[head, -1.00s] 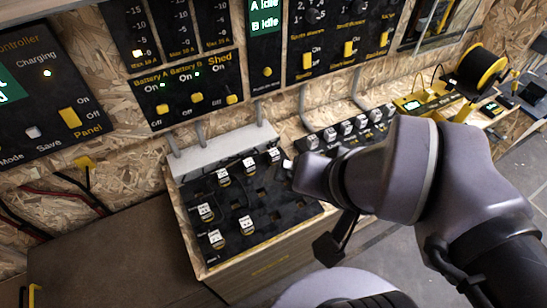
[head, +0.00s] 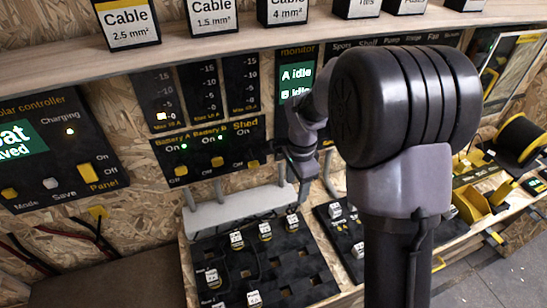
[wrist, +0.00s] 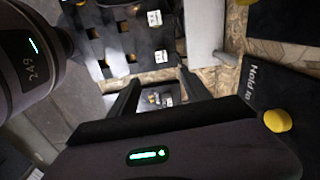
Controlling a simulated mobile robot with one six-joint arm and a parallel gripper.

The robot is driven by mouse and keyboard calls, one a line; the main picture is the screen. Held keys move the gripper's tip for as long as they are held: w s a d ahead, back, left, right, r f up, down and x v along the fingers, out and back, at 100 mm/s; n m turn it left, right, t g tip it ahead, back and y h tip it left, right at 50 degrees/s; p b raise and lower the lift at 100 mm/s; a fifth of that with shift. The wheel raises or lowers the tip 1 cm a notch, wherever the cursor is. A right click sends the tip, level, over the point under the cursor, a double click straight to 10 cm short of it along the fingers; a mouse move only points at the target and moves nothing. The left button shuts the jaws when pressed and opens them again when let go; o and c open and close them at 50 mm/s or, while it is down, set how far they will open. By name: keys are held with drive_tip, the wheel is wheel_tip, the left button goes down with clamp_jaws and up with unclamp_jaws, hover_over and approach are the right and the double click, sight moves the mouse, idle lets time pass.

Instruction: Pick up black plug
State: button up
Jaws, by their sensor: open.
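Several dark plugs with white labelled tops stand in a black socket board (head: 275,272), among them one plug (head: 264,231) at the board's back. Another plug (head: 291,222) stands just below my gripper (head: 294,202). I cannot tell which one is the black plug. My gripper points down over the back right of the board. In the wrist view my gripper (wrist: 160,92) has its two dark fingers apart, with small white-topped plugs (wrist: 154,98) showing in the gap beyond them. Two more plugs stand outside the fingers, one of them nearer (wrist: 161,56). I see nothing held.
A pale grey cable duct (head: 235,208) runs behind the board. A wall panel with yellow switches (head: 208,150) and a monitor (head: 296,75) rise close behind my gripper. A second row of plugs (head: 345,228) lies to the right. The shelf (head: 230,45) overhangs above.

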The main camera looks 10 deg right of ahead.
sight(292, 219)
drive_tip(key=shift+m, duration=0.4)
drive_tip(key=f+b, duration=0.1)
drive_tip(key=f, duration=0.3)
drive_tip(key=f+b, duration=0.2)
drive_tip(key=f, duration=0.3)
drive_tip(key=f+b, duration=0.1)
drive_tip(key=f, duration=0.4)
drive_tip(key=shift+w+f+b, duration=0.25)
drive_tip(key=shift+w+b, duration=0.15)
wheel_tip(292, 219, down, 6)
drive_tip(key=b, duration=0.3)
drive_tip(key=shift+r, duration=0.35)
clamp_jaws()
